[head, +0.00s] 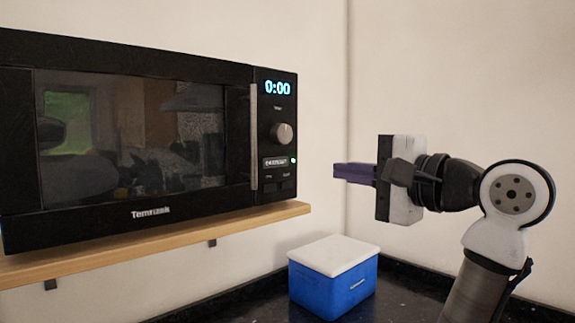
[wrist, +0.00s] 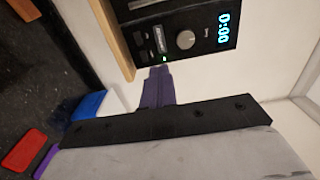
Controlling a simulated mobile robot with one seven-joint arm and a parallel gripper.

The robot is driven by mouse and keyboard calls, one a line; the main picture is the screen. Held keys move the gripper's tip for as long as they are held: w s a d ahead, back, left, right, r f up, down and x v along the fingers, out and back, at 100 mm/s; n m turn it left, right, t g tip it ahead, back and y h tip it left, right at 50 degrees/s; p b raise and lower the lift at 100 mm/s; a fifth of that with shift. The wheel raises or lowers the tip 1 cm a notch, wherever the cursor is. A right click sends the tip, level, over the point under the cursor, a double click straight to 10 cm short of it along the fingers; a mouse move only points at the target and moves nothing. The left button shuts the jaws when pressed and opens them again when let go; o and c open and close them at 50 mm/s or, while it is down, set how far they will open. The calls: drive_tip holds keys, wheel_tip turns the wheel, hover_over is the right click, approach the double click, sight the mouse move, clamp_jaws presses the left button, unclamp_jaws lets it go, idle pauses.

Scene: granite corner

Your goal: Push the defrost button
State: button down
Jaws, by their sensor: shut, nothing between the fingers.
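A black microwave (head: 120,206) shows in the head view, with its control panel on the right side. A wide button with a light label (head: 275,163), too small to read surely, sits under the round knob (head: 282,133). The same button (wrist: 158,40) appears sideways in the wrist view. My gripper (head: 336,171) is shut and empty, its purple fingers pointing left toward the panel, with a gap visible in the head view. In the wrist view, the fingertips (wrist: 159,70) appear near the green light.
The microwave stands on a wooden shelf (head: 150,240). A blue box with a white lid (head: 332,280) stands on the dark counter (head: 400,300) below my gripper. A red item (wrist: 24,150) lies at lower left in the wrist view. Smaller buttons (head: 287,187) are below the labelled one.

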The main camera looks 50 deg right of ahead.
sight(276, 163)
drive_tip(key=shift+w, duration=0.1)
drive_tip(key=w+p, duration=0.2)
drive_tip(key=w, duration=0.2)
drive_tip(key=w+d+p, duration=0.1)
drive_tip(key=w, duration=0.3)
drive_tip(key=w+p, duration=0.2)
drive_tip(key=w, duration=0.2)
drive_tip(key=shift+w+d+r+p, duration=0.1)
drive_tip(key=shift+w+d+p, duration=0.15)
drive_tip(key=shift+p, duration=0.05)
drive_tip(key=shift+w, duration=0.65)
